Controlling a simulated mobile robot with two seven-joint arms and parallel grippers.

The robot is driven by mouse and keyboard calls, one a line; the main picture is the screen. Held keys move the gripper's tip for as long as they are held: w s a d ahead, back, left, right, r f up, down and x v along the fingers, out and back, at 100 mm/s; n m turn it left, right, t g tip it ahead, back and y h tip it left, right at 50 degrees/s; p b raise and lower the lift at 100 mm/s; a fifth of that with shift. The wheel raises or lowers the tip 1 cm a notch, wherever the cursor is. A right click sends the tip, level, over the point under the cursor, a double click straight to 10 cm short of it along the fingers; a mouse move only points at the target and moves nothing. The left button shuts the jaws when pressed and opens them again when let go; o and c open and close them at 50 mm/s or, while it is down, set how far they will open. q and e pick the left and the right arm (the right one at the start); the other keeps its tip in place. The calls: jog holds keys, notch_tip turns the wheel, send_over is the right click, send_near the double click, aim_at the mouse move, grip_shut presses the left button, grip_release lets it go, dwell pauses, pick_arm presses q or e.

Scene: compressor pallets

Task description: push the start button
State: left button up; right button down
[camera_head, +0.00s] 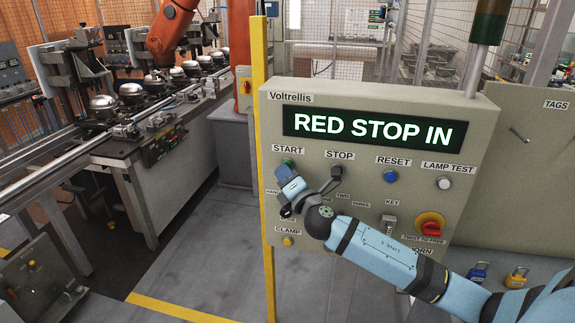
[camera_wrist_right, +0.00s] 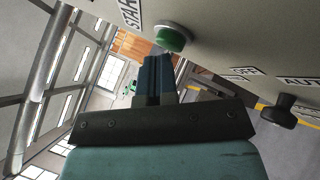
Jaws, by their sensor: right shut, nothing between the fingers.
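The green start button (camera_head: 287,162) sits under the START label on the grey control panel (camera_head: 385,160). It also shows in the right wrist view (camera_wrist_right: 174,38), just beyond my fingertips. My right gripper (camera_head: 283,171) is shut and empty, with its tips just below the button in the head view. In the right wrist view the closed fingers (camera_wrist_right: 157,62) point up towards the button's lower left edge. I cannot tell whether they touch it. The panel display (camera_head: 370,130) reads RED STOP IN. My left gripper is not in view.
A conveyor with several compressors lies left.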

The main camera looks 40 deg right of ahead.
jog(key=shift+w+d, duration=0.15)
dwell(0.4)
jog(key=shift+s+a, duration=0.65)
jog(key=shift+a, duration=0.1)
jog(key=shift+a, duration=0.1)
jog(key=s+a+p, duration=0.1)
jog(key=s+a, duration=0.3)
jog(key=shift+a, duration=0.2)
jog(key=shift+w, duration=0.1)
dwell(0.7)
